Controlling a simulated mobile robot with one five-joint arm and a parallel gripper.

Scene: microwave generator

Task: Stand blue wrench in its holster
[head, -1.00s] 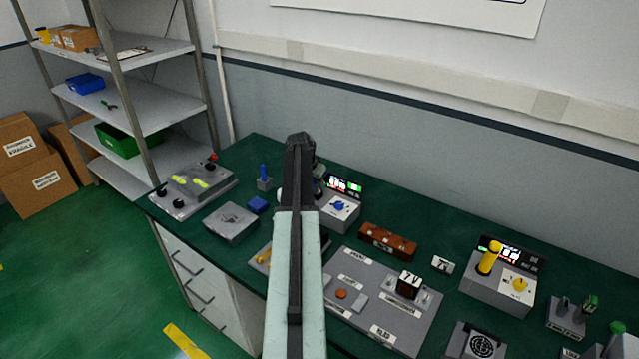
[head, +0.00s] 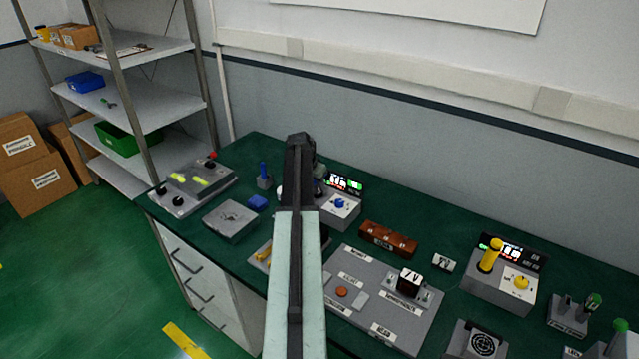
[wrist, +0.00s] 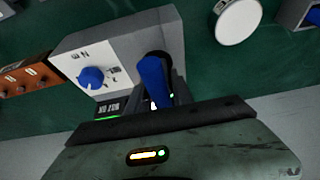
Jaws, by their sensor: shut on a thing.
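In the wrist view a blue handle (wrist: 153,80) stands between the jaws of my gripper (wrist: 165,92), which is shut on it. It is beside a dark round opening on a grey console (wrist: 120,38) with a blue knob. I cannot tell whether this handle is the wrench or part of the console. In the head view my arm hides the jaws and the handle. A small grey holder (head: 264,183) left of the arm has an upright blue piece (head: 263,169) in it. The blue-knob console (head: 341,209) is just right of my arm.
A white disc (wrist: 238,20) lies between console and holder. A small blue block (head: 257,202) and a grey box (head: 231,222) are at left. A brown box (head: 388,239), a labelled grey board (head: 378,308) and a yellow-lever console (head: 498,278) are at right. Bare green bench shows between them.

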